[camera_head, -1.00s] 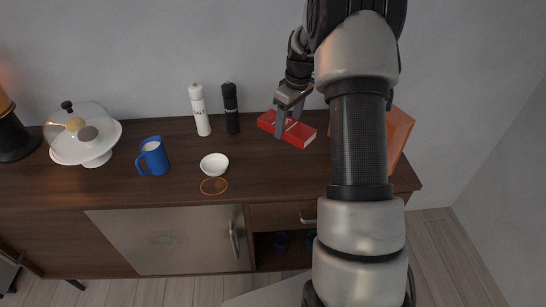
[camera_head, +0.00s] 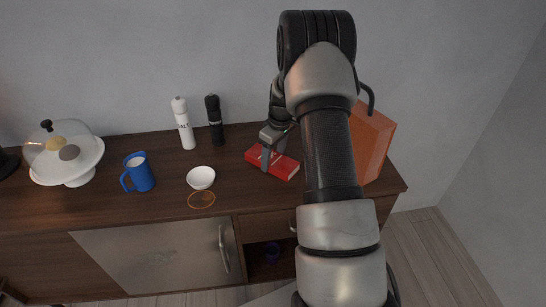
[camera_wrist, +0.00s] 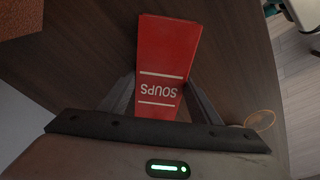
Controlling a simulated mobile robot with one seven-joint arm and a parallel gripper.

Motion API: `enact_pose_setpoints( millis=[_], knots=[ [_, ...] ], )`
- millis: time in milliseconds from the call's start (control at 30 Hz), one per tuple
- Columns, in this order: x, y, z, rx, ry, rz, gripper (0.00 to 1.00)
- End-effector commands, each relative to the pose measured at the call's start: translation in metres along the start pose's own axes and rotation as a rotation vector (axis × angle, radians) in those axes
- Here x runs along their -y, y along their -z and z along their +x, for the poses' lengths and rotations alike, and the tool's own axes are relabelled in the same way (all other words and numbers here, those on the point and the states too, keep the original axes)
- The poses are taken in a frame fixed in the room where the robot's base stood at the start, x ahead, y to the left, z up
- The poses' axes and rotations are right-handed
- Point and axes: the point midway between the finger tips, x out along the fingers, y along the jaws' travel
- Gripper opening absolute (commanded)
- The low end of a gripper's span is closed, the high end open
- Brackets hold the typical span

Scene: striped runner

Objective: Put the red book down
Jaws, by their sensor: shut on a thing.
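My gripper (camera_head: 267,158) is shut on the near end of the book, with a finger on each side. It also shows in the wrist view (camera_wrist: 160,104). My arm hides part of the sideboard right of the book.
An orange box (camera_head: 372,143) stands to the right, partly behind my arm. A white salt mill (camera_head: 184,126), black pepper mill (camera_head: 215,122), white bowl (camera_head: 201,178), orange ring (camera_head: 201,200), blue mug (camera_head: 139,173) and domed cake stand (camera_head: 67,165) stand left. The sideboard (camera_head: 238,186) has bare wood before the book.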

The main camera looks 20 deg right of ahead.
Motion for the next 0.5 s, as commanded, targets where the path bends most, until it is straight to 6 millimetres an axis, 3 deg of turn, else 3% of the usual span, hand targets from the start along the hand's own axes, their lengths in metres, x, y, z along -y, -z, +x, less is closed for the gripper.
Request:
enact_pose_setpoints(
  millis=[267,300,400,500],
  knots=[
    [-0.0008,0.0001,0.0025,-0.001,-0.002,0.000,0.26],
    [-0.0006,-0.0002,0.0020,-0.001,-0.001,0.000,0.61],
    [-0.0005,-0.0001,0.0015,0.000,-0.001,0.000,0.76],
    [-0.0005,-0.0001,0.0014,0.000,-0.001,0.000,0.76]
  ],
)
